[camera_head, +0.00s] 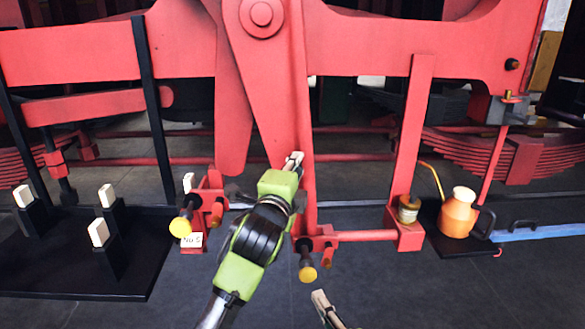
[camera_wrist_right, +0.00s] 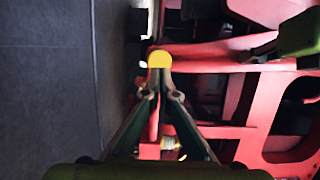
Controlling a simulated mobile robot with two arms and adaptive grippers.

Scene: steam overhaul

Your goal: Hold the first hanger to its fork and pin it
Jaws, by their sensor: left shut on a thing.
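My left gripper (camera_head: 292,162) has its fingertips at a narrow red hanger bar (camera_head: 304,120) and is shut on it. The bar runs down to a red bracket (camera_head: 322,240), where a yellow-headed pin (camera_head: 307,273) sticks out towards me. I cannot tell whether the bar sits in a fork there. My right gripper (camera_head: 321,299) is just below and right of that pin. In the right wrist view a round yellow pin head (camera_wrist_right: 159,60) lies in line with its fingertips. I cannot tell whether they touch it. A second yellow-headed pin (camera_head: 180,227) is at the left bracket (camera_head: 208,195).
A black stand with cream-topped posts (camera_head: 75,275) is on the left. A tapered red arm (camera_head: 232,100) hangs left of the hanger.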

